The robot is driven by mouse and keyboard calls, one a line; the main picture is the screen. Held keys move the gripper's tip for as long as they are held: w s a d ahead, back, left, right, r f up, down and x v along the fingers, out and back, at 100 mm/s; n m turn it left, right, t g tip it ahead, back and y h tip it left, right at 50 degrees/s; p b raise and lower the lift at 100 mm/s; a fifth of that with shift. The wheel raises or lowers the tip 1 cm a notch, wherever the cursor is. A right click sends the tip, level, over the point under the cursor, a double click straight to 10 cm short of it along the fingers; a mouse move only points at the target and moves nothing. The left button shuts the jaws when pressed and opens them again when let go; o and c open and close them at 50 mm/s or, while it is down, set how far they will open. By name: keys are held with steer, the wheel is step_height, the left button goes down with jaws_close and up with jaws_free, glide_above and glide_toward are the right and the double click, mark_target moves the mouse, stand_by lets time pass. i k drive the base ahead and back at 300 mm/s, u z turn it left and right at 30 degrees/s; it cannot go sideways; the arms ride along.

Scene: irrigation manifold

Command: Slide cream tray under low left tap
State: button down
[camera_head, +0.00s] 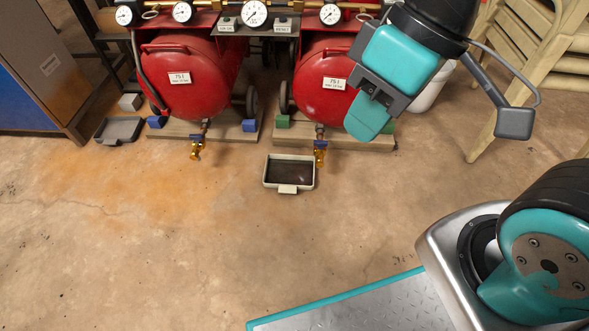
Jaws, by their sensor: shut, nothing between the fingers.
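The cream tray (288,188) lies flat on the floor, with a dark inside and a small tab on its near side. It sits just left of and nearer than the right tap (320,153). The low left tap (197,150) is brass with a blue handle and hangs under the left red tank; bare floor lies below it. My gripper (364,127) is shut and empty. It appears in front of the right tank, up and to the right of the tray, and looks apart from it.
Two red tanks (182,75) (318,85) stand on wooden bases with blue and green blocks. A grey tray (119,130) lies at left by a cabinet (48,75). Cream chairs (535,45) and a white bucket (433,88) stand at right. The middle floor is clear.

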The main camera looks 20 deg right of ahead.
mark_target(288, 174)
steer(key=z, duration=1.15)
steer(key=i, duration=0.9)
steer(key=u, duration=1.7)
